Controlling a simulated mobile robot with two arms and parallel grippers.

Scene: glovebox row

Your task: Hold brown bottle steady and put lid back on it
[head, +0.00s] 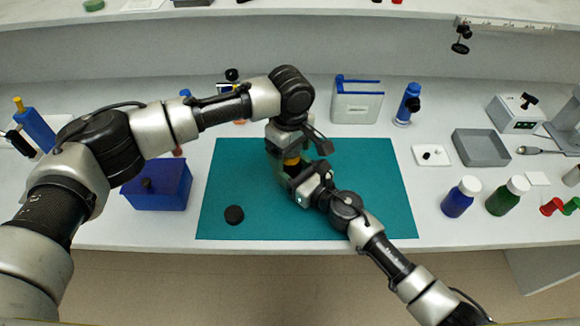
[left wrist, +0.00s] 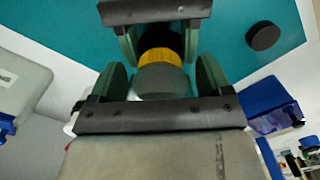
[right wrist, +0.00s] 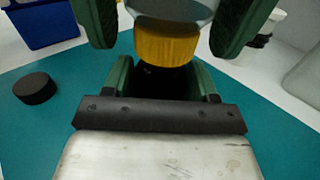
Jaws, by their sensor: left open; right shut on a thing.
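A dark bottle (right wrist: 150,76), apparently the brown one, is between the fingers of my right gripper (right wrist: 162,78), which is shut on it above the teal mat. A ribbed yellow band like a lid (right wrist: 167,44) sits directly above the dark part; it also shows in the head view (head: 291,161). A grey round part (left wrist: 162,81) adjoins the yellow band. My left gripper (left wrist: 160,82) is over it from above, open, with one finger on each side; I cannot tell whether they touch. A black disc (head: 234,214) lies on the mat. The bottle is mostly hidden in the head view.
The teal mat (head: 380,215) is otherwise clear. A blue box (head: 160,192) stands to its left. A white-grey container (head: 357,103) and blue tool (head: 407,105) stand behind. A grey tray (head: 480,148), blue bottle (head: 459,200) and green bottle (head: 504,200) are at right.

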